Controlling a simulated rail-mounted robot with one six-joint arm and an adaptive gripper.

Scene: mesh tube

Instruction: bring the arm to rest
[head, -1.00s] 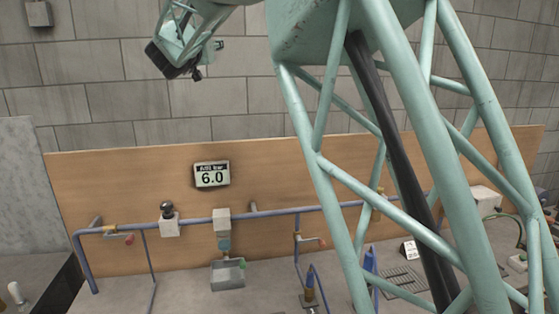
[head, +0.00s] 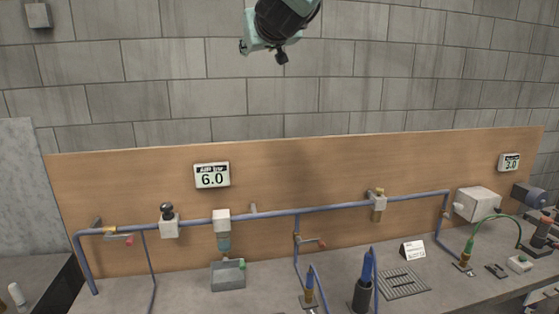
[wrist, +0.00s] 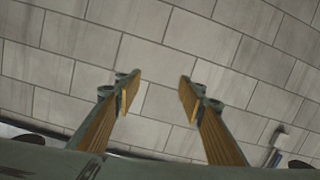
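My gripper (wrist: 160,95) shows in the wrist view with its two wood-coloured fingers spread wide apart and nothing between them. In the head view, the end of my arm (head: 280,22) hangs at the top middle, high above the bench and in front of the wall. The fingers themselves cannot be made out there, and the rest of the arm is out of the picture.
The space above the backboard is clear.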

